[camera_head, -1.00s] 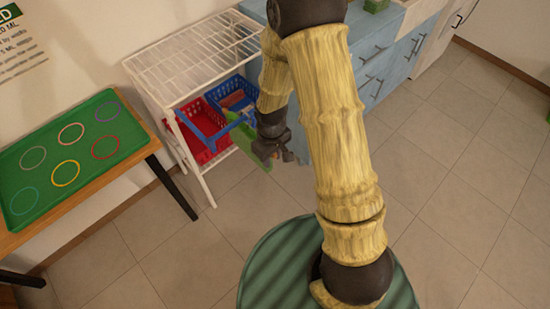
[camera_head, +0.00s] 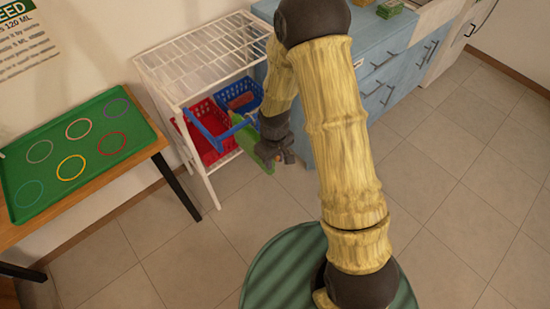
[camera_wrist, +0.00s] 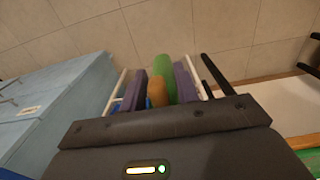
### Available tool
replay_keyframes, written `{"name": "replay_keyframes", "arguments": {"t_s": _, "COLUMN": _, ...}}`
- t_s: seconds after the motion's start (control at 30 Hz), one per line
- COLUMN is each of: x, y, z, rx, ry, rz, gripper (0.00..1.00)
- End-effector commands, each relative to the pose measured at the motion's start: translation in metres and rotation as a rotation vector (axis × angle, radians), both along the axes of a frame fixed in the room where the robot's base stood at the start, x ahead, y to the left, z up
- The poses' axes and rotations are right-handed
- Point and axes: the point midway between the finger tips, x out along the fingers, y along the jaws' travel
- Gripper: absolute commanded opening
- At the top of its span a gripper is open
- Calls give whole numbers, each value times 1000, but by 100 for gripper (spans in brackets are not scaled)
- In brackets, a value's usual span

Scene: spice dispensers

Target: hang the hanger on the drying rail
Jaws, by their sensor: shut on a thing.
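My gripper (camera_head: 281,155) is in front of the right side of a white wire rack, at about the height of its baskets. It also shows in the wrist view (camera_wrist: 160,92), with a brown-orange piece and a green rounded piece (camera_wrist: 163,66) between its two purple fingers. The jaws are shut on this green thing, which also shows beside the gripper in the head view (camera_head: 264,151). Its full shape is partly hidden by my gripper. I cannot make out a hanger shape. No drying rail is clearly recognisable.
The white rack (camera_head: 205,55) has a slatted top, with a red basket (camera_head: 203,112) and a blue basket (camera_head: 246,88) below. A table with a green tray (camera_head: 103,103) stands left. Blue cabinets (camera_head: 385,72) stand right. The floor at right is clear.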

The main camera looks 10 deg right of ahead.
Motion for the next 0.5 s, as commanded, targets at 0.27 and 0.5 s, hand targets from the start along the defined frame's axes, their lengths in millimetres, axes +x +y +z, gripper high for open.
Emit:
{"name": "replay_keyframes", "arguments": {"t_s": 0.27, "x": 0, "y": -1, "z": 0, "rx": 1, "ry": -1, "rz": -1, "gripper": 44}}
{"name": "replay_keyframes", "arguments": {"t_s": 0.5, "x": 0, "y": 0, "z": 0, "rx": 1, "ry": -1, "rz": -1, "gripper": 56}}
